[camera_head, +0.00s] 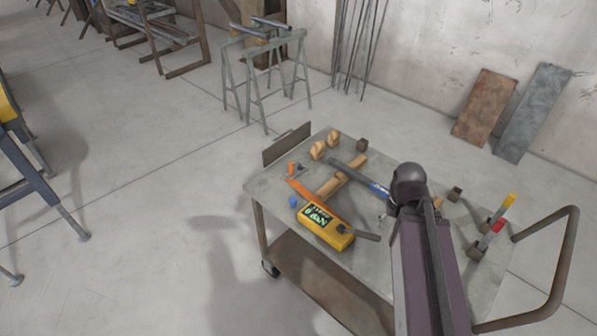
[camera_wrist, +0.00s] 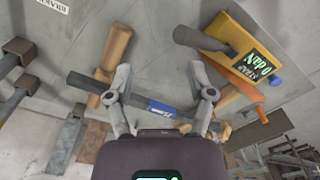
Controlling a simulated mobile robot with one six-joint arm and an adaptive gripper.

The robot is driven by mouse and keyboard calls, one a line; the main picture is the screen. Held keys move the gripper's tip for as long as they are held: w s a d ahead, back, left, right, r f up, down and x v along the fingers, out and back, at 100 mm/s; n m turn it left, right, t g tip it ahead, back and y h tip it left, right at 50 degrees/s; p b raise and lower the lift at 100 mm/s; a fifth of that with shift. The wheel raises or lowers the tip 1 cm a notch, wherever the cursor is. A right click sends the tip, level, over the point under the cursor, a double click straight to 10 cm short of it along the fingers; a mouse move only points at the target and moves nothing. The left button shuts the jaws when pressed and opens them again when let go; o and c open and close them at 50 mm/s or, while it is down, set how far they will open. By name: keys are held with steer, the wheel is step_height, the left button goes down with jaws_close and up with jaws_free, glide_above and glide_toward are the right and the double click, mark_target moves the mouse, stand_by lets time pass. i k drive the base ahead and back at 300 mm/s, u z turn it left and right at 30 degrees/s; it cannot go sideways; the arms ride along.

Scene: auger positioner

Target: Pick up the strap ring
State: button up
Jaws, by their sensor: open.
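I cannot make out a strap ring clearly in either view; it may be hidden by my arm or too small to tell. My gripper (camera_wrist: 160,98) is open, its two fingers spread above the cart top, with nothing seen held between them. A dark bar with a blue label (camera_wrist: 160,108) lies across the gap beyond the fingertips. My arm covers part of the cart in the head view.
The grey cart (camera_head: 268,183) has a raised plate at its left end and a handle (camera_head: 568,262) at right. Wooden pieces (camera_head: 318,150), a small blue object (camera_head: 293,201), and red- and yellow-handled tools (camera_head: 497,226) lie on top.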

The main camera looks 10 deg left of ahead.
mark_target(293, 173)
steer(key=k, duration=1.3)
steer(key=u, duration=0.7)
steer(key=i, duration=1.85)
steer(key=z, duration=0.3)
